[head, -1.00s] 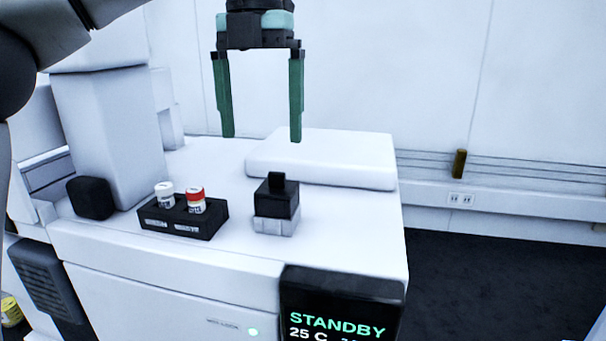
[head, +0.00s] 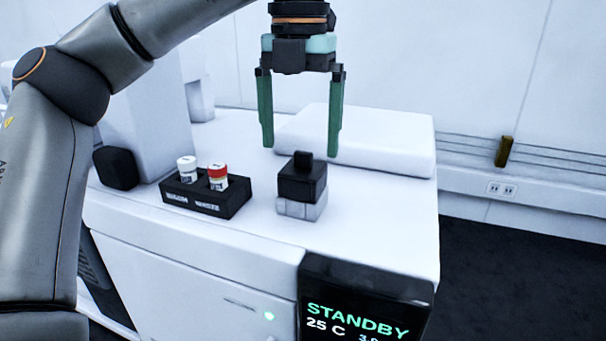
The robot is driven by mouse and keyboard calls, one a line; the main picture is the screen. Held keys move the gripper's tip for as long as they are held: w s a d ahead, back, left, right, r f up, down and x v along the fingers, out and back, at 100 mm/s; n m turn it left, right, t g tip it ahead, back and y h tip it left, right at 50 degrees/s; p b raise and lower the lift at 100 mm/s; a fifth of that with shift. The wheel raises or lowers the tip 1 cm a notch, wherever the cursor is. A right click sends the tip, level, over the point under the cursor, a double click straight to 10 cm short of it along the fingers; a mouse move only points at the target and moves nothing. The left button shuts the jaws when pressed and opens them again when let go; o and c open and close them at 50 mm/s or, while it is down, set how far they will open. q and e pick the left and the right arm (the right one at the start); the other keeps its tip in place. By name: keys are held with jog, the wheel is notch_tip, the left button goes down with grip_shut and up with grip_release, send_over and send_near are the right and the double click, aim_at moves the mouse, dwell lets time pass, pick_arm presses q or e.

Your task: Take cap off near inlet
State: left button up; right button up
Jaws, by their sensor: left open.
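The cap (head: 303,178) is a black block with a small raised knob on top. It sits on a light grey block (head: 300,208), which looks like the inlet, on the white instrument top. My left gripper (head: 301,145) points down with its two green fingers apart and nothing between them. In the picture its fingertips are just above the cap's knob, one to each side; the exact height and depth gap is hard to tell. My right gripper is not in the head view.
A black holder (head: 230,205) left of the cap carries a white-capped vial (head: 187,168) and a red-capped vial (head: 218,175). A raised white slab (head: 390,140) lies behind the cap. A dark display (head: 365,305) reading STANDBY is on the front. A black knob (head: 116,168) is at left.

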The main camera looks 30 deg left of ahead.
aim_at(303, 152)
pick_arm(q)
jog(key=shift+w+d+f, duration=0.1)
jog(key=shift+f, duration=1.25)
jog(key=shift+w+d+f, duration=0.1)
jog(key=shift+f, duration=1.25)
jog(key=c, duration=1.3)
jog(key=shift+r, duration=0.1)
jog(key=shift+c, duration=0.2)
jog(key=shift+r, duration=0.75)
jog(key=s+d+r, duration=0.3)
jog(key=s+r, duration=0.2)
jog(key=s, duration=0.1)
jog(key=s+d+r, duration=0.2)
jog(key=s+r, duration=0.4)
jog(key=s, duration=0.1)
jog(key=shift+d+r, duration=0.15)
jog(key=shift+d, duration=0.25)
